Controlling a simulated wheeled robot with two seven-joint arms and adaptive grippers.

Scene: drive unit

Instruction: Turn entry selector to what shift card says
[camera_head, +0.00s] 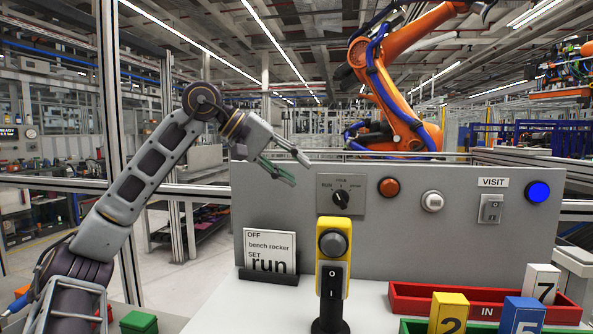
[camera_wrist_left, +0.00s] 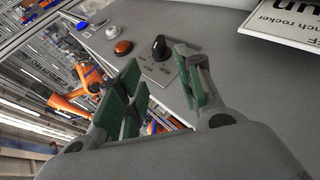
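The shift card (camera_head: 269,251) stands in a black holder at the left of the bench and reads "OFF bench rocker, SET run". The entry selector (camera_head: 341,198) is a black knob on a grey plate on the panel; "RUN" is printed at the plate's left, the other labels are too small to read surely. The knob's exact pointing is hard to tell. My left gripper (camera_head: 296,170) is open and empty, above and left of the selector, apart from it. In the left wrist view the selector knob (camera_wrist_left: 159,47) shows beyond the open green-padded fingers (camera_wrist_left: 160,62).
A yellow box (camera_head: 333,240) with a grey button and a black rocker below stands before the panel. An orange button (camera_head: 389,187), white button (camera_head: 432,201), VISIT switch (camera_head: 491,208) and blue button (camera_head: 538,191) sit rightward.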

